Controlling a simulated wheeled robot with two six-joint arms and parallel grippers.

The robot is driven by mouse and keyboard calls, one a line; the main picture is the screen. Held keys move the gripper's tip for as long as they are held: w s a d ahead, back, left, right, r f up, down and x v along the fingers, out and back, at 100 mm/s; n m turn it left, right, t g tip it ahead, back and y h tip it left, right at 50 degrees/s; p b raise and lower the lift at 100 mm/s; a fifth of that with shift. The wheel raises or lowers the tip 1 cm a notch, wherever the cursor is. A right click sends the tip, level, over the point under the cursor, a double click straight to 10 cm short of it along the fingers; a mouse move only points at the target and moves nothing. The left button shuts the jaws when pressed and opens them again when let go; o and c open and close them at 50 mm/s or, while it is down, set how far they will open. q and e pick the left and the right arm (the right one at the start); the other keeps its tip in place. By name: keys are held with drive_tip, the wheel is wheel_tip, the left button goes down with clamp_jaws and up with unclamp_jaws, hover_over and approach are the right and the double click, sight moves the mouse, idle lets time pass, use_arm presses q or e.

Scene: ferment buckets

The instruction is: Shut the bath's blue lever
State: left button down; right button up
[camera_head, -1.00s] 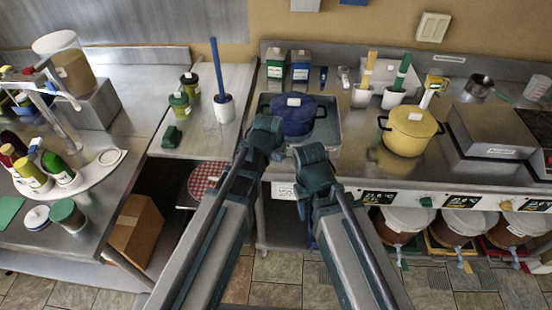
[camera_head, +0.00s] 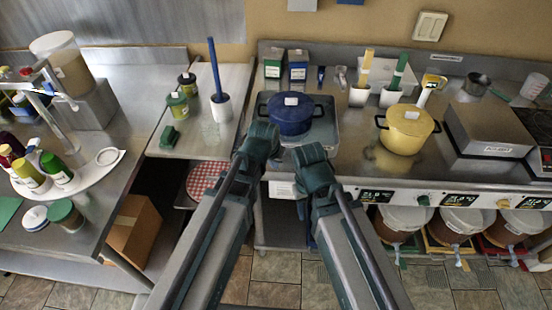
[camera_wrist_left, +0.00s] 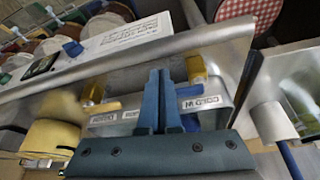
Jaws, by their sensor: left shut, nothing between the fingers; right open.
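In the head view the metal bath (camera_head: 328,132) stands at the counter's front with a blue pot (camera_head: 290,114) in it. My left gripper (camera_head: 262,140) is at the bath's front left, my right gripper (camera_head: 310,156) just right of it; the valves are hidden there. In the left wrist view my left gripper (camera_wrist_left: 161,92) is shut and empty, between two brass valves. A yellow lever (camera_wrist_left: 105,107) shows at the other valve.
A yellow pot (camera_head: 406,130) stands right of the bath. A white cup (camera_head: 222,107) with a blue-handled tool stands left. The front panel (camera_head: 430,197) carries knobs and displays, with several lidded buckets below. Open floor lies before the counter.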

use_arm(q)
drive_tip(key=s+d+p+v, duration=0.1)
drive_tip(key=p+v, duration=0.8)
drive_tip(key=v, duration=0.1)
drive_tip(key=shift+s+a, duration=0.1)
drive_tip(key=s+f+m+g+y+b, duration=0.1)
drive_tip(key=s+f+g+y+b, duration=0.1)
drive_tip(key=s, duration=0.8)
wheel_tip(320, 180, down, 3)
drive_tip(key=g+b, duration=0.1)
drive_tip(key=g, duration=0.1)
drive_tip(key=shift+s+a+g+b, duration=0.2)
drive_tip(key=shift+s+g+b, duration=0.1)
drive_tip(key=shift+g, duration=0.1)
drive_tip(key=shift+f, duration=0.1)
